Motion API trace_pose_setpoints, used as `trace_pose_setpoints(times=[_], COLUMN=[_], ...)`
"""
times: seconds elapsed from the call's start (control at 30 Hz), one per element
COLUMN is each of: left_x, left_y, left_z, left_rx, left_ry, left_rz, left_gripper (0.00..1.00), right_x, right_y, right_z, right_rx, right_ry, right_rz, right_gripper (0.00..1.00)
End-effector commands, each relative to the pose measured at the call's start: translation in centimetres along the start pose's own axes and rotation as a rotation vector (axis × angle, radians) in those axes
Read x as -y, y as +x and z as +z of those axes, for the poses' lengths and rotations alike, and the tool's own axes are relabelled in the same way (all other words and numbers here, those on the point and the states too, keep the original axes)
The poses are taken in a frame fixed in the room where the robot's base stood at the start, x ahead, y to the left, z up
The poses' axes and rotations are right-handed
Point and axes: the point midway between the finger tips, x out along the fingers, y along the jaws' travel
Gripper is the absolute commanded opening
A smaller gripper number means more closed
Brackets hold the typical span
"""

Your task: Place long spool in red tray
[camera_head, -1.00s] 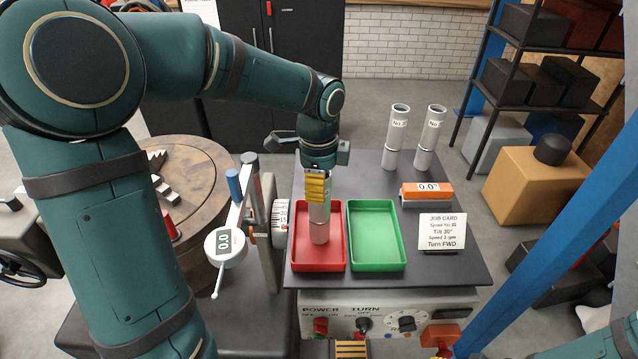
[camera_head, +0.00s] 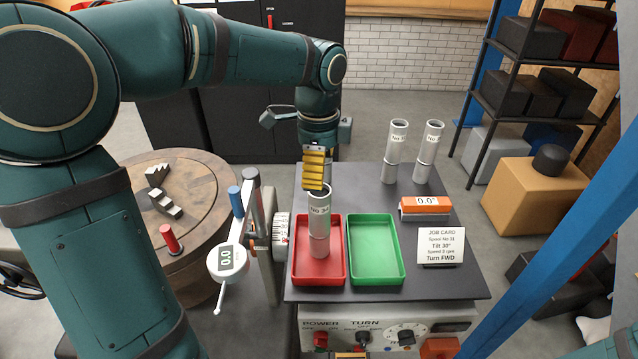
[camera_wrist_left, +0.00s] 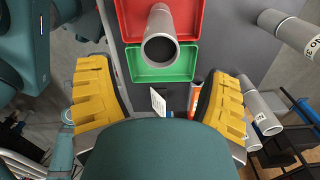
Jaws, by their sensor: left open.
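A grey tubular spool labelled No 34 (camera_head: 319,203) stands upright in the red tray (camera_head: 297,277), towards its middle. My left gripper (camera_head: 316,183) is open just above the spool, and its yellow fingers are apart from it as far as I can see. In the left wrist view, the spool's open top (camera_wrist_left: 160,48) shows beyond and between the spread fingers (camera_wrist_left: 160,80), with nothing held. My right gripper does not show.
A green tray (camera_head: 376,250) adjoins the red one on the right. Two more spools (camera_head: 396,145) (camera_head: 431,143) stand at the back of the dark bench. A dial device (camera_head: 228,258) is at the left.

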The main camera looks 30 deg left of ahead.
Motion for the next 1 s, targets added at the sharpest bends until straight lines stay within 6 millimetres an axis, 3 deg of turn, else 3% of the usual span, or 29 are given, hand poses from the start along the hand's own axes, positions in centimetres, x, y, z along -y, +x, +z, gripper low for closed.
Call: trace_pose_setpoints(times=[0.1,0.3,1.0], left_x=[0.1,0.0,0.0], left_y=[-2.1,-3.5,-3.6], left_z=[0.0,0.0,0.0], left_rx=[-0.001,-0.001,0.000], left_ry=[0.000,0.001,0.001], left_rz=[-0.003,0.000,0.000], left_gripper=[0.80,0.80,0.80], right_x=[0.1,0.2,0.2], right_y=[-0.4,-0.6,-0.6], right_z=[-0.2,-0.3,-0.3], right_rx=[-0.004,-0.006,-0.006], right_ry=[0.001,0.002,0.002], right_rz=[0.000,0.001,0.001], right_gripper=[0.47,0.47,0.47])
